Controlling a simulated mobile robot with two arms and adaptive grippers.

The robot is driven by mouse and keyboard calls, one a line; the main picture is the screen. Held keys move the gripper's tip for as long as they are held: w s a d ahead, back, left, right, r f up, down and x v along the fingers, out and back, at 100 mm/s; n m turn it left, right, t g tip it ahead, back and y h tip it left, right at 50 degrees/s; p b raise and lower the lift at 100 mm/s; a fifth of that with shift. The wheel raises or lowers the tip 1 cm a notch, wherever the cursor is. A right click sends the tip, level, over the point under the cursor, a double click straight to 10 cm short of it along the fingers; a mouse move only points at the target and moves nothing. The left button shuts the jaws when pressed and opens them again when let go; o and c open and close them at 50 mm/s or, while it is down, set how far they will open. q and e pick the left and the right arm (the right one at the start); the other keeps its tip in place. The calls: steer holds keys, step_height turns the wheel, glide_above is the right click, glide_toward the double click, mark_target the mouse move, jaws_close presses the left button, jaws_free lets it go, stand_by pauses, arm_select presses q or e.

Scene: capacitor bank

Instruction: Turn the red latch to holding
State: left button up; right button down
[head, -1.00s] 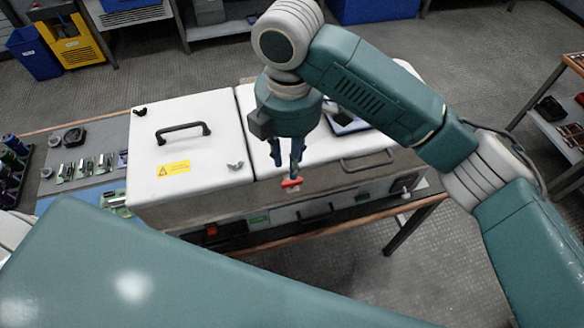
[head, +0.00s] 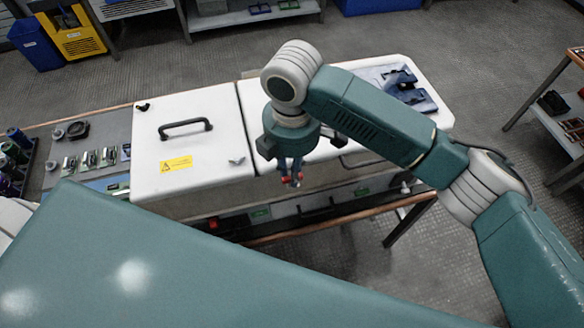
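The red latch (head: 286,181) is on the front edge of the white-lidded cabinet, below its right lid. Only small red parts of it show around my fingertips. My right gripper (head: 291,177) points down at the latch, with its fingers close together and their tips at the red part. The tips overlap the latch in the picture, so I cannot tell if they grip it or only straddle it. The latch's angle and any position marks are hidden or too small to read. My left gripper is out of view.
The left lid (head: 205,120) has a black handle (head: 185,127), a yellow warning label (head: 176,164) and small fasteners. A dark blue part (head: 408,88) lies on the right lid. Small parts sit on the bench at left. The bench edge drops to open floor at right.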

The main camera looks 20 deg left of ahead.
steer(key=shift+r+m+p, duration=0.2)
steer(key=shift+m+p, duration=0.3)
steer(key=shift+p, duration=0.25)
steer(key=shift+f+m, duration=0.15)
steer(key=shift+m, duration=0.15)
steer(key=c, duration=1.9)
jaws_free()
step_height(320, 180, up, 12)
